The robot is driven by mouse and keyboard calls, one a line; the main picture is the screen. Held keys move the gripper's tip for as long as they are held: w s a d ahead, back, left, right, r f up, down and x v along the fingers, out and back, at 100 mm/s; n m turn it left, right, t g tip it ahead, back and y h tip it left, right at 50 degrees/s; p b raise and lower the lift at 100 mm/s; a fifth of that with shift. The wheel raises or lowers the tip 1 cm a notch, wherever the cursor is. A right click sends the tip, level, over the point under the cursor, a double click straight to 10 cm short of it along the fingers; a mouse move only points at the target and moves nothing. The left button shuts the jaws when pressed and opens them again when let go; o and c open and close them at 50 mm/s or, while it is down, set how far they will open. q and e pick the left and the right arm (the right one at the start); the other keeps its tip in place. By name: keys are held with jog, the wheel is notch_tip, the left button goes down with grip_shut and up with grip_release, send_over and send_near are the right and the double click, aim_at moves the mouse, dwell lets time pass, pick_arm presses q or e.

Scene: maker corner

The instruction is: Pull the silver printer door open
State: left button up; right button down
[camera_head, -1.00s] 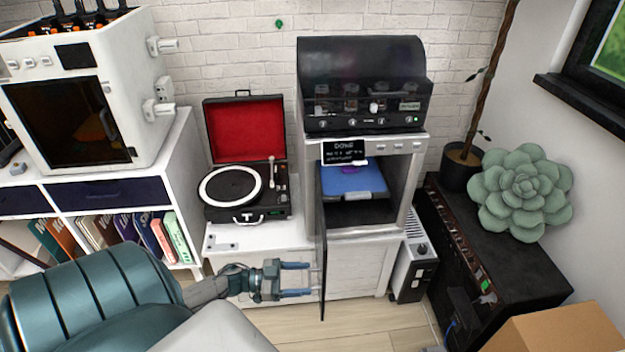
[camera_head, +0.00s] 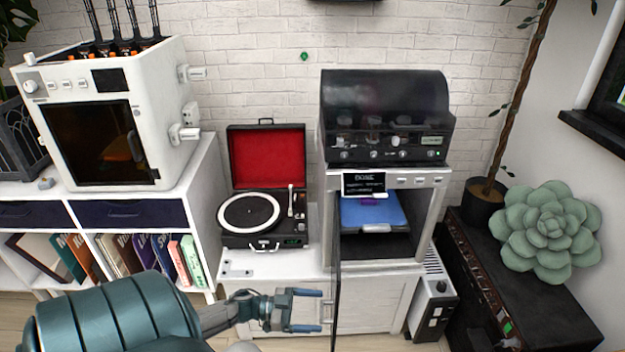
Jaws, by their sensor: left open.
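The silver printer (camera_head: 327,210) stands on the low white cabinet right of centre. Its dark door (camera_head: 337,285) is swung out toward me on the left-hand hinge and shows almost edge-on. Inside the open chamber are a blue bed (camera_head: 372,212) and a small purple piece (camera_head: 374,200). My left gripper (camera_head: 322,310) is open, its two blue-tipped fingers pointing right, just left of the door's edge. I cannot tell whether a fingertip touches the door. My right gripper is not in view.
A record player (camera_head: 265,240) with a red-lined lid stands left of the printer. A white printer (camera_head: 165,125) is at far left. A black amplifier (camera_head: 540,290) with a succulent (camera_head: 548,230) stands on the right. A small white heater (camera_head: 432,300) stands beside the cabinet.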

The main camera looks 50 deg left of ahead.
pick_arm(q)
jog(key=b+v, duration=0.2)
jog(key=v, duration=0.8)
jog(key=shift+s+a, duration=0.15)
jog(key=shift+a, duration=0.1)
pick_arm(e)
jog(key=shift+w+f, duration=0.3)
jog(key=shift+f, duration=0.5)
